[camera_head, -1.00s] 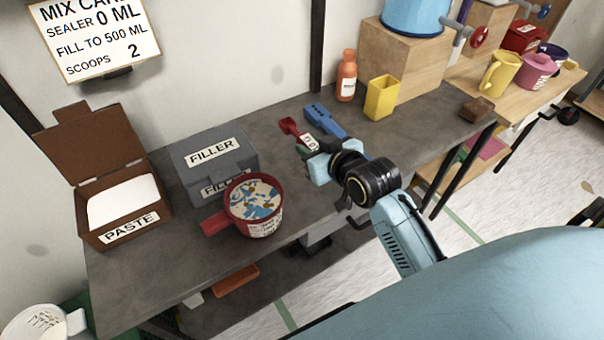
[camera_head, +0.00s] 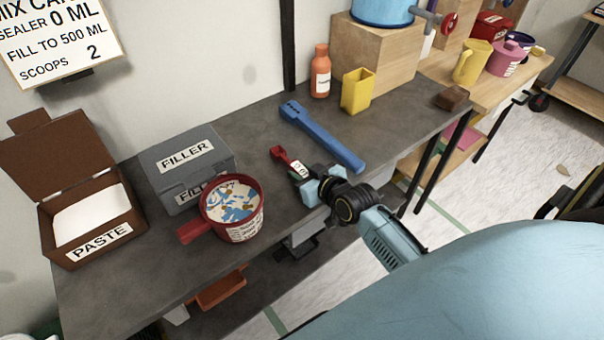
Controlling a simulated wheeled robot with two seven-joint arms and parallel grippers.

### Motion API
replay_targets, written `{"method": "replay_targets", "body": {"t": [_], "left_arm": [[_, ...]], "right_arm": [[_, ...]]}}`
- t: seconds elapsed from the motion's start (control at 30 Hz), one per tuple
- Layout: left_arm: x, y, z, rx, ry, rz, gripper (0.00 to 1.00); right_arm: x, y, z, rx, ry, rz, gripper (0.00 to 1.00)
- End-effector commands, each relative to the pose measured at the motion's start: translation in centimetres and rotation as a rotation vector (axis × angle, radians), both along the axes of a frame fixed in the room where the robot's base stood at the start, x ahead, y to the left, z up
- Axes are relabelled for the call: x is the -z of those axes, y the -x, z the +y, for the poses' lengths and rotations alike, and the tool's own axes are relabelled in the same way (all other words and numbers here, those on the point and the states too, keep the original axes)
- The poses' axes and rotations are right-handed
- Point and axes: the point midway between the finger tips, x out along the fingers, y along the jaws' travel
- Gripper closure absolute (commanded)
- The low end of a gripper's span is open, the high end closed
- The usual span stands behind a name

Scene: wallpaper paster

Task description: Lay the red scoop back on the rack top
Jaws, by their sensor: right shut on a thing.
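The red scoop (camera_head: 279,154) is at the tip of my right gripper (camera_head: 307,182), which is shut on its handle end. The scoop's bowl points away to the back left, and a white tag (camera_head: 299,169) shows on the handle. The gripper's fingers partly hide the handle. I cannot tell whether the scoop touches the grey worktop (camera_head: 240,110) or hangs just above it. No separate rack can be made out. My left gripper is not in view.
A blue tool (camera_head: 322,137) lies just behind the scoop. The red jug (camera_head: 232,222), grey filler box (camera_head: 188,165) and brown paste box (camera_head: 92,215) stand to the left. A yellow cup (camera_head: 356,91) and orange bottle (camera_head: 320,72) stand at the back.

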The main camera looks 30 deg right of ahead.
Motion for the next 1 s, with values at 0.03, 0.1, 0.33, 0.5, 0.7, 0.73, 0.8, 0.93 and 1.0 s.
{"method": "replay_targets", "body": {"t": [0.03,0.1,0.33,0.5,0.7,0.73,0.8,0.93,1.0], "left_arm": [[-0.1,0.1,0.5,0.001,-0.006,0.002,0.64],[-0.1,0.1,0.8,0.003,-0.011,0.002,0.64],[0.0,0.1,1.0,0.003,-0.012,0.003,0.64],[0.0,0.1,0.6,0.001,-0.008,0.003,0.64],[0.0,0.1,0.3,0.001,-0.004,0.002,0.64],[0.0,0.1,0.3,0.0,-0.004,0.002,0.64],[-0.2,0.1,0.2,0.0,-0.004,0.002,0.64],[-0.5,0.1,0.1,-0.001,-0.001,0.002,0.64],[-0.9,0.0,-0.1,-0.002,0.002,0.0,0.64]], "right_arm": [[-0.2,0.0,0.0,0.0,0.0,-0.002,0.94],[-0.2,-0.1,0.0,0.0,0.0,-0.002,0.94],[0.1,0.0,0.0,0.0,0.0,-0.001,0.65],[0.1,0.0,0.0,0.0,0.0,-0.001,0.5],[0.1,0.0,0.0,0.0,0.0,-0.001,0.5],[0.0,0.0,0.0,0.0,0.0,-0.001,0.5],[-0.4,0.0,0.0,0.0,0.0,-0.002,0.5],[-0.8,1.6,-0.1,0.0,0.0,0.001,0.5],[-1.4,2.8,-0.2,0.0,0.001,0.002,0.5]]}}
